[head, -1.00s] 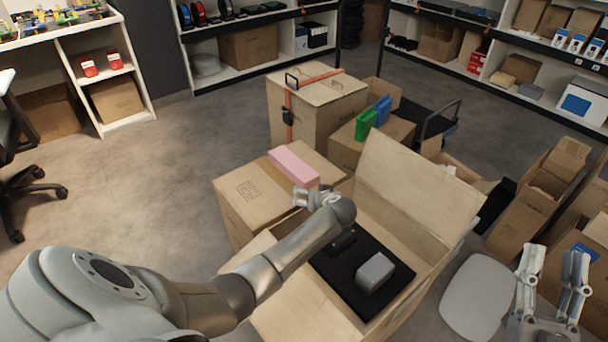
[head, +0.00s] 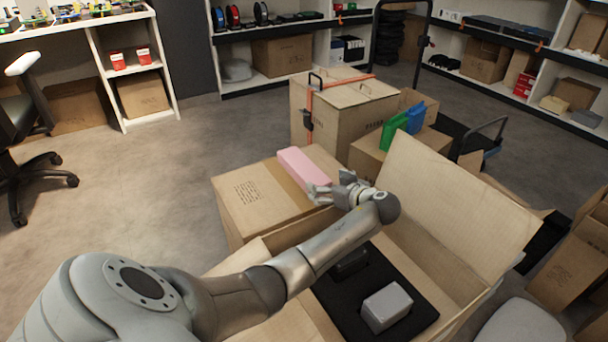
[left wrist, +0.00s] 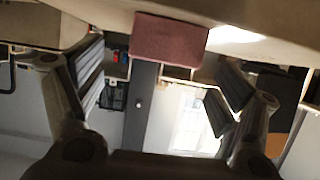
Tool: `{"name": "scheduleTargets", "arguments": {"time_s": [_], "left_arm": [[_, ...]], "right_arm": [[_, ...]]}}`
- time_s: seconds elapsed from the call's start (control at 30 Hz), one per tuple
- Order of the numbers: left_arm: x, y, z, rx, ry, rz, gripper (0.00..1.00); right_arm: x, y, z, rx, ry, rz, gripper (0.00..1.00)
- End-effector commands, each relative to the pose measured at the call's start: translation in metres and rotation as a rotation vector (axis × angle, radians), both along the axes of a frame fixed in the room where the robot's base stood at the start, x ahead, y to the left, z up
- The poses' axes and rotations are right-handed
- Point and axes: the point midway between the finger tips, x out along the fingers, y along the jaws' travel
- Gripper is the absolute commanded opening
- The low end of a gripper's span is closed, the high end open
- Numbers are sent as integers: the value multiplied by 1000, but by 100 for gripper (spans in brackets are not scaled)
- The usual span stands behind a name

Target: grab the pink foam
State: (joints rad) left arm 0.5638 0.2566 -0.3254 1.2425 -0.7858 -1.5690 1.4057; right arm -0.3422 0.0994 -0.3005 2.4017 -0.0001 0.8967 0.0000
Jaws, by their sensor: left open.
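The pink foam (head: 303,168) is a long pink block lying on top of a closed cardboard carton (head: 243,197) in the head view. My left gripper (head: 322,193) is at the near right end of the foam, with its fingers pointing toward it. In the left wrist view the end of the foam (left wrist: 168,42) shows at the top middle, between and beyond the two spread fingers of the open left gripper (left wrist: 165,95). No grip on the foam shows. My right gripper is out of view.
An open carton (head: 455,200) with black foam and a grey box (head: 386,306) lies below my left arm. Behind the foam stand a strapped carton (head: 345,108) and a carton holding green (head: 394,133) and blue items.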

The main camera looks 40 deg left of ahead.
Motion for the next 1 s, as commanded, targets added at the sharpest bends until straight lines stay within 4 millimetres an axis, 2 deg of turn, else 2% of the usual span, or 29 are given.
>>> {"name": "scheduleTargets", "arguments": {"time_s": [0.2,0.5,0.8,1.0], "left_arm": [[4,21,-9,2,-1,0,88],[12,56,-21,0,0,-1,88],[13,60,-20,-1,0,-2,88],[13,60,-21,-1,0,-2,63]], "right_arm": [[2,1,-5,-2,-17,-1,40],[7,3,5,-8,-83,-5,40],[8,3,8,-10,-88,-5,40],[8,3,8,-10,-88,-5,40]]}}
